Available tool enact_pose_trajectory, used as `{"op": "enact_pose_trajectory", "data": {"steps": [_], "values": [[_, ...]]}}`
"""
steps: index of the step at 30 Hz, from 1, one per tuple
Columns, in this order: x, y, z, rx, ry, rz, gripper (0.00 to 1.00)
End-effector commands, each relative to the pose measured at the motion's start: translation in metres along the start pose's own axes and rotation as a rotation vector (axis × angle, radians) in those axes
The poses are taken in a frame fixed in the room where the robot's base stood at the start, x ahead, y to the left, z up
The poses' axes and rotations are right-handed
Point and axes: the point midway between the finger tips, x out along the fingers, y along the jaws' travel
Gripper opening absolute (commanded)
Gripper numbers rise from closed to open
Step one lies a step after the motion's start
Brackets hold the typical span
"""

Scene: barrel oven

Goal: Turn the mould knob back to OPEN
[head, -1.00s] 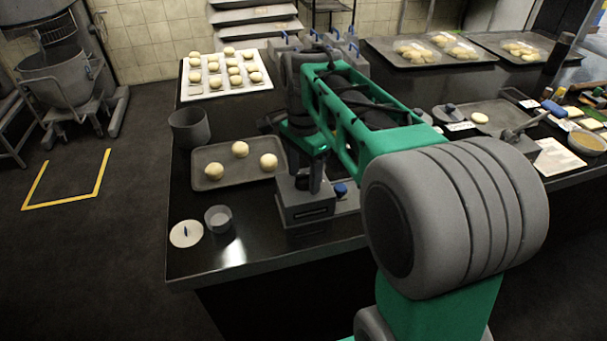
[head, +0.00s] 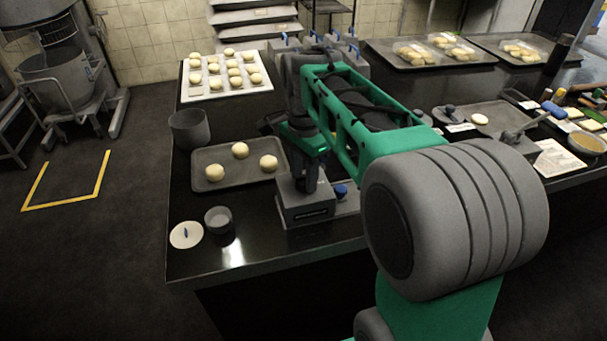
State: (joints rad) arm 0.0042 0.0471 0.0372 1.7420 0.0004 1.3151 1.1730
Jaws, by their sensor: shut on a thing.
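The mould is a grey box (head: 308,212) near the front edge of the dark counter, upright, with a dark slot in its front face. My gripper (head: 305,188) points straight down onto the top of the box. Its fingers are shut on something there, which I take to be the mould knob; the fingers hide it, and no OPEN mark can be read. A small blue-topped part (head: 341,190) stands just right of the box, apart from the fingers.
A tray with three dough balls (head: 215,184) lies left of the box. A grey pot (head: 189,128), a small cup (head: 218,219) and a white disc (head: 186,234) stand further left. Blue-handled grey boxes (head: 350,62) stand behind my arm.

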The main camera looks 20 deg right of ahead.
Motion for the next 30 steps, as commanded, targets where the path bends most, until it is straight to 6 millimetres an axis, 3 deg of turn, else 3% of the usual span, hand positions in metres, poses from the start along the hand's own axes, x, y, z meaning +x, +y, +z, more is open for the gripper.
{"op": "enact_pose_trajectory", "data": {"steps": [14,30], "values": [[-0.002,0.0002,0.0,-0.153,-0.001,0.002,0.0],[-0.0022,0.0002,0.0001,-0.644,-0.001,0.001,0.0]]}}
